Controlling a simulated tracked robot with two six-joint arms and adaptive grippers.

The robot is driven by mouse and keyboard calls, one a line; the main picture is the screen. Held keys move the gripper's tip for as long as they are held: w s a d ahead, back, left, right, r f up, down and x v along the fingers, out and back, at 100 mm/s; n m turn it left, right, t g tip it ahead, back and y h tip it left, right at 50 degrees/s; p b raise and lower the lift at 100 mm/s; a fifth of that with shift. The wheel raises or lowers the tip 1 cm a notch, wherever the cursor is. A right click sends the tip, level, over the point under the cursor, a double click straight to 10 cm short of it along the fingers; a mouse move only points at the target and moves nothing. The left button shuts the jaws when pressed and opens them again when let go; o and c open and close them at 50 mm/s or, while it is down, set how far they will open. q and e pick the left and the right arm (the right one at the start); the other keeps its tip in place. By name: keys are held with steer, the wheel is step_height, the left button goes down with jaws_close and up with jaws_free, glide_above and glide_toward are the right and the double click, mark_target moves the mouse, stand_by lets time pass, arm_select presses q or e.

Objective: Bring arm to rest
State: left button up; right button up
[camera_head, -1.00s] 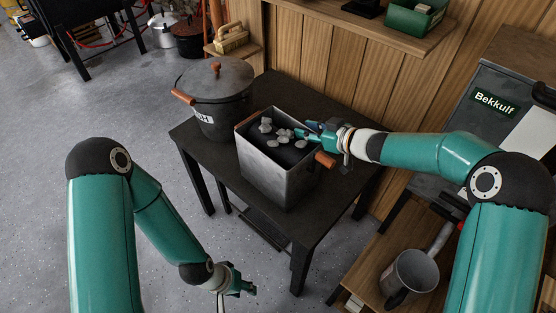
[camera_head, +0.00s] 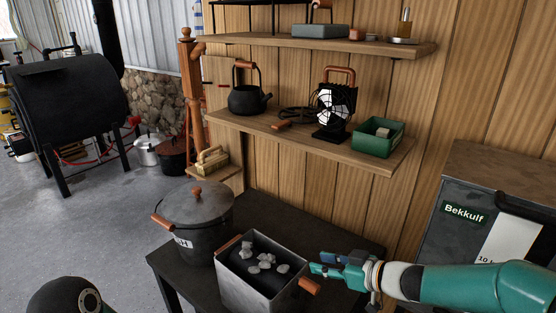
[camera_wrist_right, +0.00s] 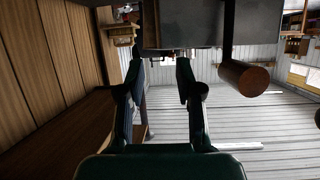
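My right arm comes in from the right in the head view. Its gripper (camera_head: 318,263) is just right of a square metal bin (camera_head: 262,294), close to the bin's right wooden handle (camera_head: 310,286). In the right wrist view the two fingers (camera_wrist_right: 160,80) stand apart with nothing between them. The wooden handle (camera_wrist_right: 243,77) and the grey bin wall (camera_wrist_right: 205,33) lie beyond and to the right of the fingers. The bin holds several pale grey lumps (camera_head: 262,262). Only a dark joint of my left arm shows at the lower left; my left gripper is out of view.
A lidded dark pot (camera_head: 197,215) stands left of the bin on the dark table (camera_head: 345,238). A shelf (camera_head: 290,140) above holds a kettle (camera_head: 248,98), a fan (camera_head: 336,108) and a green box (camera_head: 378,138). A grey Bekkulf box (camera_head: 460,245) stands at the right.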

steer(key=s+f+m+h+p, duration=0.1)
steer(key=s+f+m+p, duration=0.1)
steer(key=s+f, duration=0.1)
steer(key=s+f+m+g+h+p, duration=0.1)
steer(key=s+f+m+p, duration=0.1)
steer(key=f, duration=0.4)
steer(key=s+f+m+g+h+p, duration=0.1)
steer(key=s+f+m+h, duration=0.1)
steer(key=s+f+m, duration=0.2)
steer(key=shift+s+d+f+p, duration=0.2)
steer(key=shift+s, duration=0.2)
steer(key=shift+s+d+f+p, duration=0.2)
steer(key=shift+s, duration=0.2)
steer(key=s+f+m+g+h+p, duration=0.1)
steer(key=s+f+m+g, duration=0.1)
steer(key=s, duration=0.7)
steer(key=s+d+f+m+g+h+p, duration=0.1)
steer(key=s+f+g+p, duration=0.1)
steer(key=s, duration=0.8)
step_height(320, 180, down, 2)
steer(key=shift+d+f+m+g, duration=0.25)
steer(key=shift+m+g, duration=0.15)
steer(key=shift+g, duration=0.5)
